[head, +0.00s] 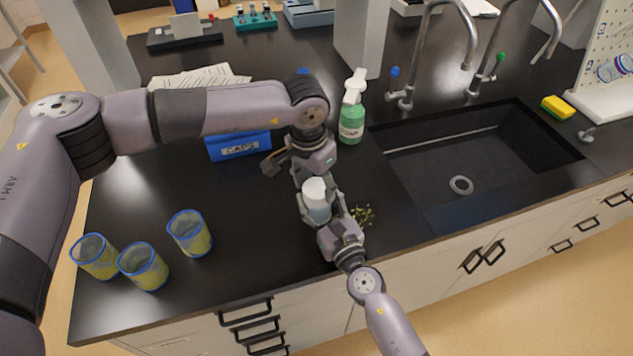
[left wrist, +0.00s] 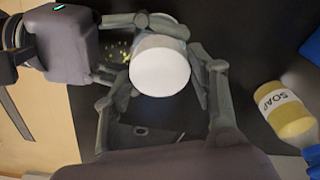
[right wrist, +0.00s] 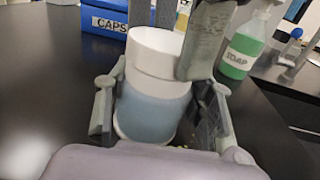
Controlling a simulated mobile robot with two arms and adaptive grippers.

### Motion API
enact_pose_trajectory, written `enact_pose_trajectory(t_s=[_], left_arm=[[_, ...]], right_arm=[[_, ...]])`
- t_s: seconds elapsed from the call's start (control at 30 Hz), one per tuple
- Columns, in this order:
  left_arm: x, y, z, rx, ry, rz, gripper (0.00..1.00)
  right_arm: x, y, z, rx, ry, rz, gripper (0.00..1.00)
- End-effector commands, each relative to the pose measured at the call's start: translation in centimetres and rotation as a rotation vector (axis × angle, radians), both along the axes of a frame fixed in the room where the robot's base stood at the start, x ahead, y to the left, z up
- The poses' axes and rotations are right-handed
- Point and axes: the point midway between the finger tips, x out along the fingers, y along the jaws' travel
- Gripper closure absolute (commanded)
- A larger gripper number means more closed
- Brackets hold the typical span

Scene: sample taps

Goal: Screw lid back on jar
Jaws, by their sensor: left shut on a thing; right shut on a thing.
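A jar with a pale blue body (right wrist: 152,112) stands upright near the counter's front edge. Its white lid (right wrist: 154,50) sits on top, level with the rim as far as I can see; the lid also shows in the left wrist view (left wrist: 160,66). My left gripper (head: 312,180) reaches down from above, its fingers shut on the lid's sides. My right gripper (head: 323,212) comes in from the front, its fingers shut around the jar's body. The fingers hide much of the jar in the head view. I cannot tell how tightly the lid is threaded.
Small yellow-green bits (head: 362,215) lie just right of the jar. A blue caps box (head: 238,148) and a green soap bottle (head: 351,128) stand behind. Several blue-rimmed cups, one nearest the jar (head: 190,236), stand at left. The sink (head: 480,165) is at right.

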Motion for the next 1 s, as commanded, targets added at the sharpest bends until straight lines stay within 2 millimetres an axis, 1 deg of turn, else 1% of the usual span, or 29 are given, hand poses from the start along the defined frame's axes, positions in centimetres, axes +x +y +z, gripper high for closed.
enact_pose_trajectory(t_s=[0.1,0.2,0.47,0.5,0.77,0.8,1.0], left_arm=[[0.01,-0.01,0.02,-0.002,0.0,-0.098,0.57],[0.01,-0.02,0.02,-0.001,0.0,-0.134,0.57],[-0.01,-0.01,0.01,-0.001,0.001,-0.138,0.57],[-0.01,-0.01,0.01,-0.001,0.001,-0.138,0.46],[-0.01,0.0,-0.01,-0.001,0.0,-0.136,0.29],[-0.01,0.0,-0.02,-0.001,0.0,-0.136,0.28],[-0.02,0.0,-0.03,-0.001,0.0,-0.136,0.28]], right_arm=[[-0.09,0.05,-0.23,0.0,0.004,0.002,1.0],[-0.09,0.05,-0.24,0.0,0.005,0.002,1.0],[-0.07,0.03,-0.24,0.0,0.005,0.002,1.0],[-0.08,0.03,-0.25,0.0,0.005,0.002,1.0],[-0.08,0.03,-0.25,0.0,0.005,0.002,1.0],[-0.08,0.03,-0.25,0.0,0.005,0.002,1.0],[-0.08,0.03,-0.25,0.0,0.005,0.001,1.0]])
